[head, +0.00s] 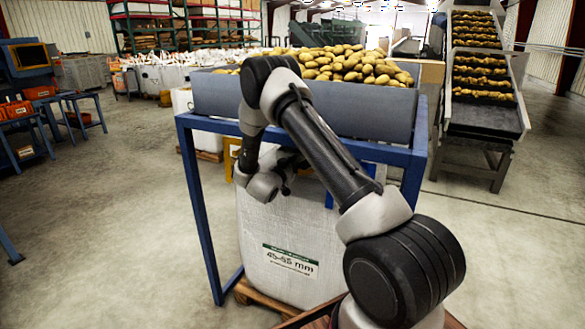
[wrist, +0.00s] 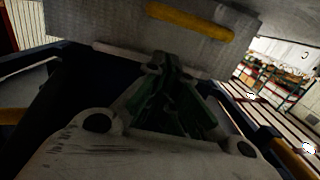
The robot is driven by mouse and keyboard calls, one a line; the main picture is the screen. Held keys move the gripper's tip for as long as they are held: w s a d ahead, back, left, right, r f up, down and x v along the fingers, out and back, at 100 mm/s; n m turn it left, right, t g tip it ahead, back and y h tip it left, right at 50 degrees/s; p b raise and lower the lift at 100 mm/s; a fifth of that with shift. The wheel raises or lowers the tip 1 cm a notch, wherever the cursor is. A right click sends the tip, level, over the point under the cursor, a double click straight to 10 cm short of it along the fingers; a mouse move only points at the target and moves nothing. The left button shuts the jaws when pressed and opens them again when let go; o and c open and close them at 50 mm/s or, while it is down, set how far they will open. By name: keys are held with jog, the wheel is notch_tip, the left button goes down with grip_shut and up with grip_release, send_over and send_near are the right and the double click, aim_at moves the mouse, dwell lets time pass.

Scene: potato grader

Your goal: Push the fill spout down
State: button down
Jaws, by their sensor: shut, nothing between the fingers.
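In the wrist view, a grey panel (wrist: 115,18) with a yellow bar (wrist: 190,20) on it spans the top of the picture; it looks like the fill spout. My gripper (wrist: 170,62) is shut and empty, its dark fingers pointing towards the panel, below the yellow bar in the picture. I cannot tell whether the fingertips touch the panel. In the head view, my gripper (head: 290,175) is under the grey potato trough (head: 330,108), above the white bag (head: 285,235). My arm and the trough hide most of the spout there.
A blue frame (head: 198,215) stands around the bag, with legs close to my arm. The bag, labelled 45-55 mm, rests on a wooden pallet (head: 250,293). A potato conveyor (head: 485,115) stands at the right.

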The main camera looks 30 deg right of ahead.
jog(key=r+v, duration=0.1)
jog(key=v, duration=1.9)
jog(key=w+a+f+n+g+y, duration=0.1)
jog(key=a+f+n+y, duration=0.1)
jog(key=a+f+y, duration=0.3)
jog(key=a+f+n+y, duration=0.1)
jog(key=f+y, duration=0.1)
jog(key=f, duration=0.4)
jog(key=s+a+r+n+g+y, duration=0.35)
jog(key=s+a+y, duration=0.25)
jog(key=a+y, duration=0.2)
jog(key=s+d+r+n, duration=0.1)
jog(key=s+d+r, duration=0.5)
jog(key=s+r, duration=0.3)
jog(key=s+d+r+n+g+h, duration=0.1)
jog(key=s+d+r, duration=0.5)
jog(key=s+r, duration=0.4)
jog(key=s+d+r+n, duration=0.2)
jog(key=s+d+r, duration=0.4)
jog(key=s+r, duration=0.4)
jog(key=shift+s+g, duration=0.2)
jog(key=shift+g, duration=0.15)
